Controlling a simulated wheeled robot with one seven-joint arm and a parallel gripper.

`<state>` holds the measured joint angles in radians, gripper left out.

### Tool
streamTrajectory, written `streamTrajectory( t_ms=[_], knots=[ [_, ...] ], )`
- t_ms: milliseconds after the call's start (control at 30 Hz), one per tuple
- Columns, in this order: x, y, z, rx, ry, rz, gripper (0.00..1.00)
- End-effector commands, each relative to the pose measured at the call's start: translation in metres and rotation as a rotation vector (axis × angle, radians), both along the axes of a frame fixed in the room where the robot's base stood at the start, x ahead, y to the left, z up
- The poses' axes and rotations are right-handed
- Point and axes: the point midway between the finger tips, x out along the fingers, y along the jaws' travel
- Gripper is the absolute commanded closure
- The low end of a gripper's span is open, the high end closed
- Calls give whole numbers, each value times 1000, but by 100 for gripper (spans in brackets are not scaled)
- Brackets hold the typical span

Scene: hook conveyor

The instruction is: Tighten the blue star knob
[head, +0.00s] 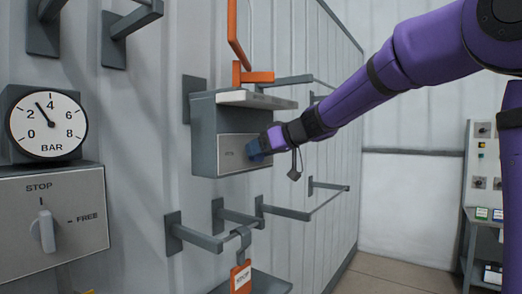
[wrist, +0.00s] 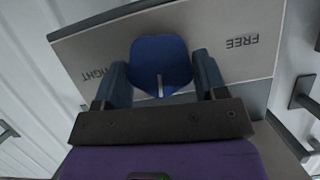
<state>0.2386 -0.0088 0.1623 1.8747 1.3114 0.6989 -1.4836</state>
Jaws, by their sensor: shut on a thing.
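The blue star knob (wrist: 160,58) sits on a grey panel (wrist: 90,52) lettered FREE at one side and, partly covered, "...IGHT" at the other. A white pointer line on the knob points toward my gripper in the wrist view. My gripper (wrist: 160,80) is shut on the knob, with one blue-grey finger on each side of it. In the head view, my gripper (head: 257,146) reaches the front of the grey box (head: 205,120) from the right, and the knob is mostly hidden there.
A pressure gauge (head: 46,122) reads a little below 4 bar. Below it is a STOP/FREE switch panel (head: 85,200). Grey hooks (head: 285,210) stick out around the box. An orange STOP tag (head: 241,278) hangs below. A control cabinet (head: 482,165) stands at the right.

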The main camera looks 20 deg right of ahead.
Motion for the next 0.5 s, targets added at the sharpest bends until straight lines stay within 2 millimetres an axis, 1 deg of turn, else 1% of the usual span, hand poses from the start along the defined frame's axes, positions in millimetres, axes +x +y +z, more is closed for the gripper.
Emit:
streamTrajectory(
  t_ms=[267, 500],
  knots=[
    [2, -2, -1, 152, 111, -1, 58],
    [3, -3, -2, 336, 245, 0, 58]
  ],
)
